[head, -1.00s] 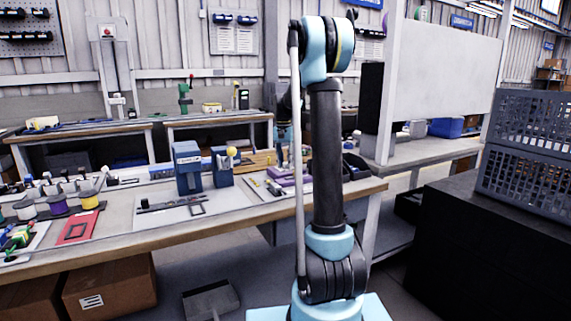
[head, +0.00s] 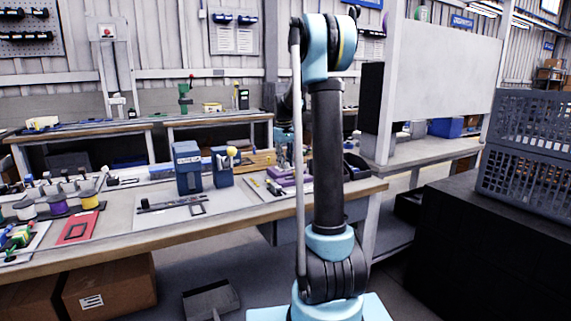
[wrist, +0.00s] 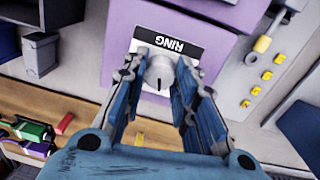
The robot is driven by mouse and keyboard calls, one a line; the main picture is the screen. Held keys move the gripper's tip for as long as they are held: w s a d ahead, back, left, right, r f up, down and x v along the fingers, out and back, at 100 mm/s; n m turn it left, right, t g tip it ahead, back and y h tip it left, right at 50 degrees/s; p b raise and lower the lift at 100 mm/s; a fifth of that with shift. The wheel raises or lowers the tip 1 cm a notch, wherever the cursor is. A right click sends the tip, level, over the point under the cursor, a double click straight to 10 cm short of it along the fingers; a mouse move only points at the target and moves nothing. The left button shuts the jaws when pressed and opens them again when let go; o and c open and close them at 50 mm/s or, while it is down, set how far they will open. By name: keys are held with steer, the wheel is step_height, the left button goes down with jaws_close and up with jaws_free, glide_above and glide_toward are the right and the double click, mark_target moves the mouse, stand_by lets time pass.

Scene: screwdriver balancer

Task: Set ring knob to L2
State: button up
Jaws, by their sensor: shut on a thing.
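In the wrist view the ring knob (wrist: 159,73) is a small pale grey round knob on a purple panel (wrist: 118,40).
In the wrist view a yellow-tipped handle (wrist: 262,44) and several yellow pieces lie right of the panel. Green and red items sit lower left, beside a wooden strip (wrist: 65,107).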

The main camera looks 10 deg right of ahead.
steer(key=shift+w+n, duration=0.15)
steer(key=shift+n, duration=1.05)
steer(key=shift+o, duration=0.2)
steer(key=o, duration=1)
steer(key=shift+o, duration=0.2)
steer(key=shift+r, duration=0.1)
step_height(320, 180, up, 12)
steer(key=shift+s+a, duration=0.2)
steer(key=shift+s, duration=0.1)
